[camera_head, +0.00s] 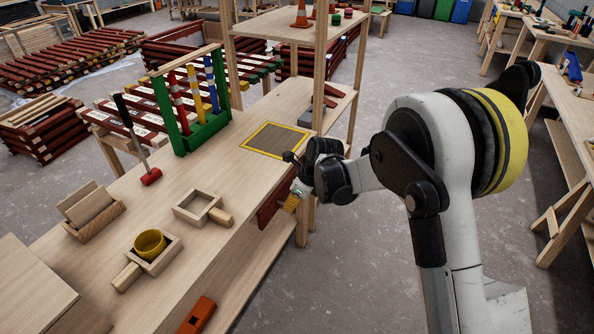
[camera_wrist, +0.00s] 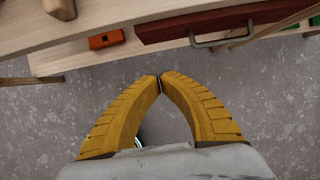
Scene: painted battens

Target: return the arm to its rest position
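My gripper (camera_wrist: 160,83) shows in the wrist view with its two yellow fingers meeting at the tips. It is shut and nothing shows between the fingers. In the head view my gripper (camera_head: 291,203) is a small yellow shape beside the front edge of the wooden workbench (camera_head: 150,205), near a dark red drawer front. My arm reaches from the lower right up to a bent elbow, then left to the bench edge. In the wrist view the gripper is over grey floor, apart from the bench.
The dark red drawer (camera_wrist: 210,22) with a metal handle is close to my gripper. An orange block (camera_wrist: 106,39) lies on the lower shelf. Floor right of the bench is free.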

